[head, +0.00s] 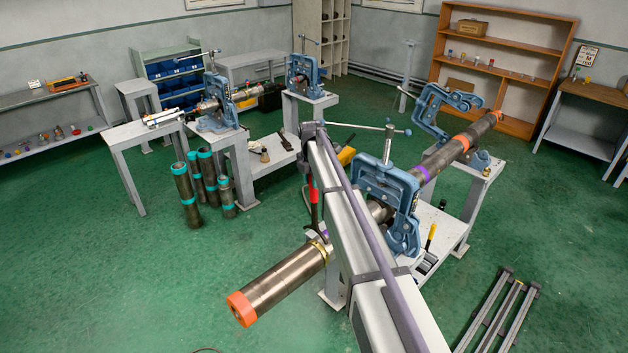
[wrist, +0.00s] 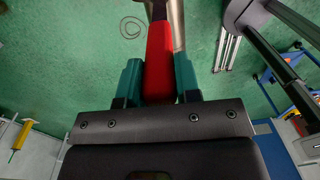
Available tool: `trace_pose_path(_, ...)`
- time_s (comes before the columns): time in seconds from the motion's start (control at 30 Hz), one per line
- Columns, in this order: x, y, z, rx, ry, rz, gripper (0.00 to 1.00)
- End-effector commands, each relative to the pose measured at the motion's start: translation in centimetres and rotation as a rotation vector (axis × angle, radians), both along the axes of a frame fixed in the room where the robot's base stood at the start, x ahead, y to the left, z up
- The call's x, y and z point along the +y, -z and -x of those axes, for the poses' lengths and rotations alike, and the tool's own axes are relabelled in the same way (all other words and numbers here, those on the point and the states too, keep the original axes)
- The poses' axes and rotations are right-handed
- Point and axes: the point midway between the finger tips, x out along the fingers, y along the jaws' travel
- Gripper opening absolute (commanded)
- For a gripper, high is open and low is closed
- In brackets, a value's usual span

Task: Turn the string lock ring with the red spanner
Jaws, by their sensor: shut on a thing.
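The red spanner (head: 313,201) hangs down beside my arm in the head view, with its dark lower end close to a brass-yellow ring (head: 320,249) around the long pipe (head: 282,281). This ring looks like the string lock ring. I cannot tell whether the spanner is seated on it. In the wrist view my gripper (wrist: 159,76) has its teal fingers shut on the spanner's red handle (wrist: 160,55). The spanner's far end and part of the pipe (wrist: 178,22) show at the top edge, and the contact is cut off.
A blue vise (head: 386,190) clamps the pipe behind the ring, with a second blue stand (head: 440,108) farther back. The orange-capped pipe end (head: 241,309) sticks out over open green floor. Grey rails (head: 497,315) lie at lower right. Several short pipes (head: 207,168) stand at left.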

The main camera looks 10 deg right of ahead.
Motion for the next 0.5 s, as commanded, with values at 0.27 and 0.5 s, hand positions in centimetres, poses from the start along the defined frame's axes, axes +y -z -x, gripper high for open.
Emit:
trace_pose_path(0.27, -0.1, 2.6, 0.1, -0.001, 0.001, 0.001, 0.00)
trace_pose_path(0.5, -0.2, 4.1, 0.1, -0.001, 0.001, 0.001, 0.00)
